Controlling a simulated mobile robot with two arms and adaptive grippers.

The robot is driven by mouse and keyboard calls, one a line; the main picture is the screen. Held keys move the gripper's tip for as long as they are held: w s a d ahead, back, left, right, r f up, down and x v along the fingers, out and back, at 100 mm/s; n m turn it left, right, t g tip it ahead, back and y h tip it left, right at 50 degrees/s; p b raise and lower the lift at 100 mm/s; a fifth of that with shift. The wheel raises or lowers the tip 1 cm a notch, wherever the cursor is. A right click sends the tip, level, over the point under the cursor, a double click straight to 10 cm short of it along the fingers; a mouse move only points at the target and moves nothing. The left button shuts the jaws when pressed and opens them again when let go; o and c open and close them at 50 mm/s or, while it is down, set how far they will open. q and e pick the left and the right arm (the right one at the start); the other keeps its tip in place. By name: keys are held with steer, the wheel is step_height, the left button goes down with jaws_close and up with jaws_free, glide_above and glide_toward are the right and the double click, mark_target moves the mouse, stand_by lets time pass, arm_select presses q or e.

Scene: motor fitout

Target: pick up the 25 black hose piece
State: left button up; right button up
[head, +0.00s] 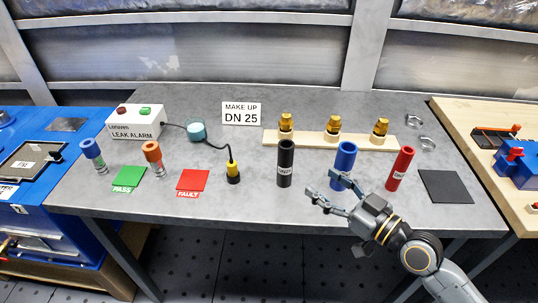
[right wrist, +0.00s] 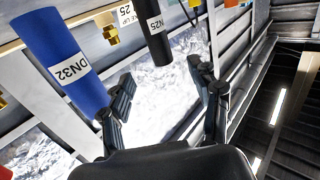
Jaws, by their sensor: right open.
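My right gripper (head: 326,188) is open and empty, to the right of the black hose and in front of the blue hose piece (head: 343,158). In the right wrist view the black hose appears beyond the two spread fingers (right wrist: 160,88), not held. My left gripper is not in view.
The blue hose, labelled DN32 (right wrist: 60,60), is close to one finger in the right wrist view. A red hose (head: 400,168) stands farther right. Behind is a wooden strip (head: 308,140) with brass fittings. A yellow-black probe (head: 233,172) stands left of the black hose.

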mark_target(292, 153)
steer(key=x, duration=0.2)
steer(key=p+x, duration=0.1)
steer(key=x, duration=0.2)
steer(key=r+p+x, duration=0.1)
steer(key=x, duration=0.1)
steer(key=shift+w+r, duration=0.1)
steer(key=shift+w, duration=0.15)
steer(key=shift+w+a+p, duration=0.15)
steer(key=shift+a+p, duration=0.15)
steer(key=shift+w+a, duration=0.1)
steer(key=shift+w, duration=0.05)
steer(key=p+x, duration=0.1)
steer(key=x, duration=0.1)
steer(key=r+p+x, duration=0.1)
steer(key=x, duration=0.1)
steer(key=shift+w+a, duration=0.15)
steer(key=shift+w+a+f, duration=0.15)
steer(key=shift+c, duration=0.7)
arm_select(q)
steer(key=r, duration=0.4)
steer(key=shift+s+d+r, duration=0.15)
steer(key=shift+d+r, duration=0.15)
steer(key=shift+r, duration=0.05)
arm_select(e)
jaws_close()
